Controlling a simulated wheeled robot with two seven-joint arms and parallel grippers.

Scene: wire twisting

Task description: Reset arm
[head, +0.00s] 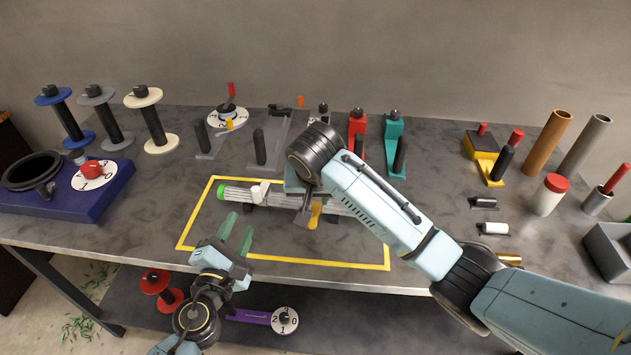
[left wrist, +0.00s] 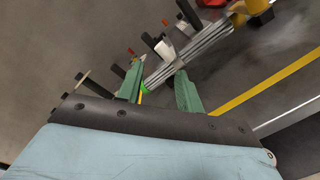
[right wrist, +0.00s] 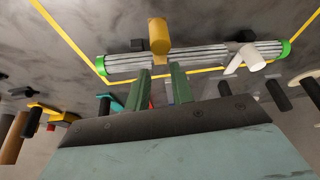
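A bundle of grey wires (head: 336,202) with a green end lies inside the yellow outlined area on the table. A white clamp (head: 260,191) and a yellow-orange part (head: 315,215) sit on it. The bundle also shows in the right wrist view (right wrist: 200,55), with green at both ends. My left gripper (head: 236,231) is open and empty, in front of the bundle's left part; its fingers show apart in the left wrist view (left wrist: 158,92). My right gripper (right wrist: 160,85) is open, its fingers apart, close to the bundle's middle with nothing seen between them. In the head view my right arm hides part of the bundle.
Spools (head: 155,120) stand at the back left beside a blue base with a black ring (head: 30,172). Several handled tools (head: 358,130) line the back. Brown (head: 548,145) and grey tubes, a white jar (head: 547,196) and a grey bin (head: 610,250) stand at the right.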

